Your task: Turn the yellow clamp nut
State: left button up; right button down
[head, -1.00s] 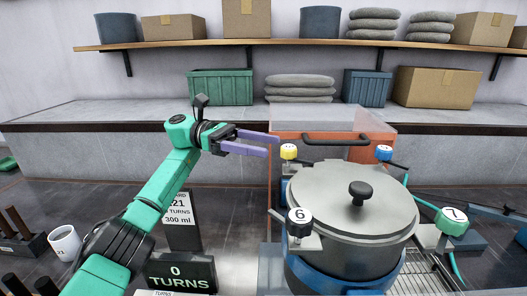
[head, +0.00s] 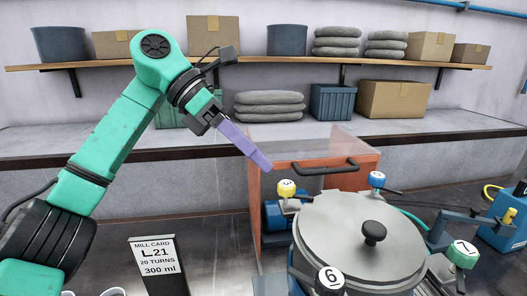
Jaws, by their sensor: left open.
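The yellow clamp nut (head: 287,188) sits on the far left side of the pot lid (head: 360,232), which has a black knob in its middle. My left gripper (head: 262,160) comes from the upper left and points down toward the yellow nut, with its purple fingers a little above and left of it, apart from it. It is open; the two fingers overlap in this view. My right gripper is not in view.
An orange box with a clear top and a black handle (head: 325,167) stands just behind the pot. A mill card (head: 158,264) reading L21, 20 turns, 300 ml stands at front left. A blue device (head: 505,222) is at right. Shelf goods are well behind.

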pick_arm(q)
jog(key=s+d+r+n+t+y+p, duration=0.3)
jog(key=r+n+t+y, duration=0.2)
jog(key=r+n+y, duration=0.25)
send_near(285, 184)
jog(key=a, duration=0.1)
jog(key=shift+m+h, duration=0.25)
jog(key=shift+h, duration=0.1)
jog(key=p+x, duration=0.1)
jog(key=x, duration=0.1)
jog(key=p+x, duration=0.1)
jog(key=x, duration=0.2)
jog(key=p+x, duration=0.1)
jog(key=x, duration=0.2)
jog(key=shift+s+d+f, duration=0.2)
jog(key=shift+d, duration=0.15)
jog(key=shift+w+a+f, duration=0.1)
jog(key=shift+w+f, duration=0.1)
grip_shut()
jog(key=shift+m+g+h+b, duration=0.3)
jog(key=shift+m, duration=0.6)
jog(key=m, duration=0.2)
jog(key=shift+w+r+m+g+h, duration=0.1)
jog(key=shift+m+g+h, duration=0.2)
jog(key=shift+h, duration=0.1)
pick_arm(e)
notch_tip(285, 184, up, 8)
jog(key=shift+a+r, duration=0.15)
